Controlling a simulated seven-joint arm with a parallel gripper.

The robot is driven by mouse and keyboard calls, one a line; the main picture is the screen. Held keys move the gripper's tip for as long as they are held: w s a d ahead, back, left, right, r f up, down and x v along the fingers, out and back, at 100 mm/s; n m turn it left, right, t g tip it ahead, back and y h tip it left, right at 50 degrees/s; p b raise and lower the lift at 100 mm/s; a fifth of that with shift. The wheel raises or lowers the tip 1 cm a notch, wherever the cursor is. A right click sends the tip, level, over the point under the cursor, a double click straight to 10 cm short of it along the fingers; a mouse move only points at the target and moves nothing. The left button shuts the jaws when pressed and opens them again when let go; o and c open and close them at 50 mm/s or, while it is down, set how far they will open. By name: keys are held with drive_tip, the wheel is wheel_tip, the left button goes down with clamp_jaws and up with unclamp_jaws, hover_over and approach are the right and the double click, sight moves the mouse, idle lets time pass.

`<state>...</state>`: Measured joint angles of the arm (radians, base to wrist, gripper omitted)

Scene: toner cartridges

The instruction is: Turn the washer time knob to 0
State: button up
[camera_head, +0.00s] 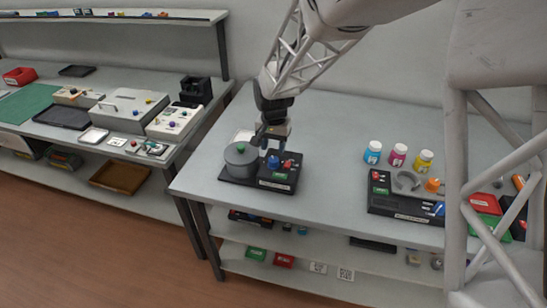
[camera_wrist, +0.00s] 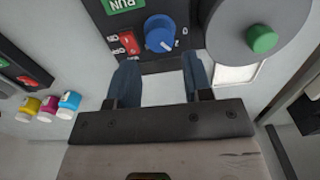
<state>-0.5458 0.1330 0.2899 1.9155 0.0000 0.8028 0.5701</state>
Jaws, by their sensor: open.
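The washer (camera_head: 237,178) is a black base with a round grey drum, whose lid has a green knob (camera_wrist: 262,39). The blue time knob (camera_head: 273,161) is right of the drum in the head view. In the wrist view the blue knob (camera_wrist: 158,32) has a white pointer mark toward the lower right, near printed digits that look like 0 and 2; its exact setting is unclear. A red switch (camera_wrist: 130,43) sits beside it. My gripper (camera_head: 273,142) is open and empty just above the knob. In the wrist view its fingertips (camera_wrist: 160,62) are spread, with the knob beyond them.
A second black device (camera_head: 400,205) stands to the right, with blue (camera_head: 373,153), magenta (camera_head: 397,155) and yellow (camera_head: 423,161) bottles behind it. The table between is clear. The drum stands close to the gripper. Another bench with boxes (camera_head: 130,107) is at left.

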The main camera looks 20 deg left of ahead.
sight(274, 159)
drive_tip(key=shift+f, duration=2.7)
drive_tip(key=c, duration=0.6)
